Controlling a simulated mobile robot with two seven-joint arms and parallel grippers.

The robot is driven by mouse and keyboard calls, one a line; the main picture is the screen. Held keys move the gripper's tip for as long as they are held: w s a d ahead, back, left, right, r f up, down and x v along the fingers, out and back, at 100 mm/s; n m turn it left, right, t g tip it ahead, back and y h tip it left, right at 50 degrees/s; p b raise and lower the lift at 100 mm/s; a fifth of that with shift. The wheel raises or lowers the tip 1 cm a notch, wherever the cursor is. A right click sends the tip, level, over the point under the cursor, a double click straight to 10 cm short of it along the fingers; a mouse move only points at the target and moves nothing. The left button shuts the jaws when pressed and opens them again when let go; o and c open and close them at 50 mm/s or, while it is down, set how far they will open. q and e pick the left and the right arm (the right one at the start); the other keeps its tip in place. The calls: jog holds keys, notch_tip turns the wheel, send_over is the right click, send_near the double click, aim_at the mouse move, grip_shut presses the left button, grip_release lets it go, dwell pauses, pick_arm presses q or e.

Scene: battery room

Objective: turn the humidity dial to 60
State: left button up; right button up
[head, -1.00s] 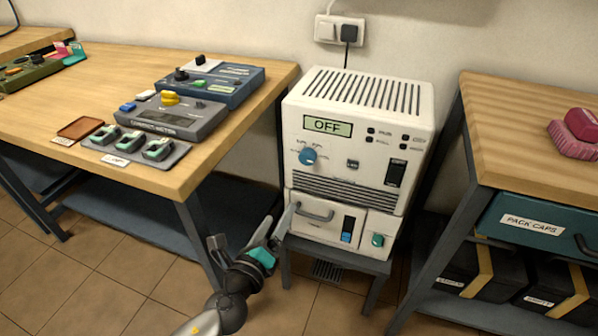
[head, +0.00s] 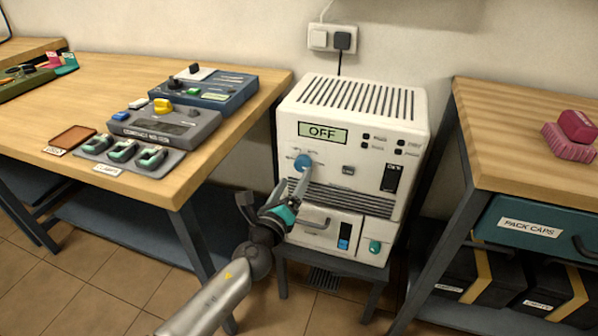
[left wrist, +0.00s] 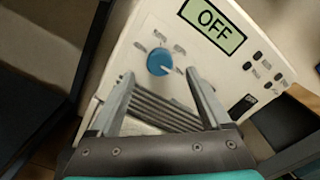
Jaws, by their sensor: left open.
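The white dehumidifier-like unit (head: 287,135) stands on a low dark stand, and its display (head: 322,133) reads OFF. Its round blue dial (head: 302,162) sits below the display on the left of the front, with small printed marks around it that I cannot read. The dial also shows in the left wrist view (left wrist: 159,62), just beyond the fingertips. My left gripper (head: 288,187) is in front of the unit just below the dial. In the left wrist view the gripper (left wrist: 160,78) is open, its fingers apart with nothing between them. My right gripper is not in view.
A wooden bench (head: 50,110) with control boxes stands on the left. Another bench (head: 500,130), with a teal PACK CAPS drawer (head: 530,227), stands on the right. A wall socket with a black plug (head: 342,41) is above the unit.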

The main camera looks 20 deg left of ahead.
aim_at(301, 167)
pick_arm(q)
jog(key=shift+w+d+b, duration=0.1)
jog(key=shift+w+b, duration=0.3)
jog(key=shift+w, duration=1.85)
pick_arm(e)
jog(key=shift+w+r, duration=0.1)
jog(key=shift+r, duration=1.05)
pick_arm(q)
grip_shut()
